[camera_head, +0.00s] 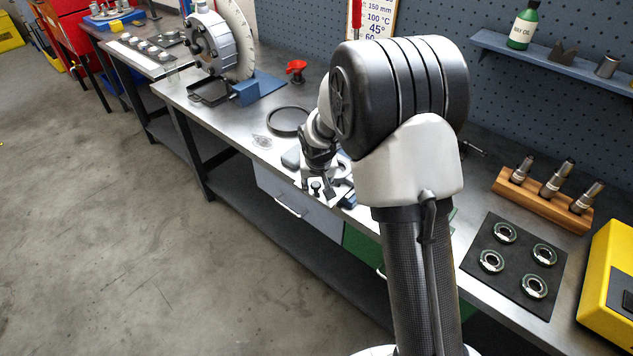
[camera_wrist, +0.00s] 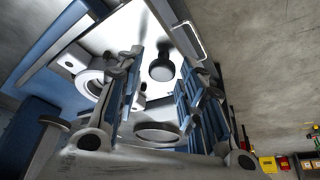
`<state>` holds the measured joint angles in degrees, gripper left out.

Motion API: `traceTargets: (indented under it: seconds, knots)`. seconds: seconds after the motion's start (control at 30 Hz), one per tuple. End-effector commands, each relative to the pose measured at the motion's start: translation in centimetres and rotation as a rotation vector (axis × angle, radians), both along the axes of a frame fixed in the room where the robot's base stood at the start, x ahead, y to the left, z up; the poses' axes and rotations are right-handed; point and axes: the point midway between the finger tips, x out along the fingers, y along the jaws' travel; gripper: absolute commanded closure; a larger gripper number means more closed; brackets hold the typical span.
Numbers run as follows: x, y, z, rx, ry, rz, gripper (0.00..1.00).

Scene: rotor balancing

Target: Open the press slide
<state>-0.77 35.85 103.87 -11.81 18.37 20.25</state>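A pale metal fixture, apparently the press (camera_head: 341,190), sits at the bench's front edge and is partly hidden by my arm. A small dark knob (camera_head: 316,186) stands at its front. In the wrist view the round dark knob (camera_wrist: 162,68) shows on a bright plate (camera_wrist: 125,30), seemingly the slide. My gripper (camera_head: 318,163) is over the fixture; in the wrist view my gripper (camera_wrist: 164,76) has its two fingers spread on either side of the knob, with visible gaps. I cannot tell the slide's position.
A black ring (camera_head: 287,121) and red knob piece (camera_head: 297,70) lie left of the fixture. A large wheel machine (camera_head: 215,45) stands farther left. A wooden holder (camera_head: 540,201), black mat with rings (camera_head: 482,285) and yellow case (camera_head: 612,270) are right. Floor in front is clear.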

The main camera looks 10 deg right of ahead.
Motion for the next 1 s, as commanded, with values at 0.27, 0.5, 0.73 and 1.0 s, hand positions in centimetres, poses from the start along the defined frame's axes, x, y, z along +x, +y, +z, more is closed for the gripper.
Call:
traceTargets:
  seconds: [0.27, 0.5, 0.73, 1.0]
  knots:
    - [0.0, 0.0, 0.0, 0.000, 0.001, 0.000, 0.55]
    - [-0.3, 0.0, 0.8, 0.000, -0.002, 0.000, 0.55]
    - [-1.9, 0.3, 4.9, 0.000, -0.005, 0.000, 0.55]
    - [-3.9, 0.6, 9.6, 0.000, -0.002, 0.000, 0.55]
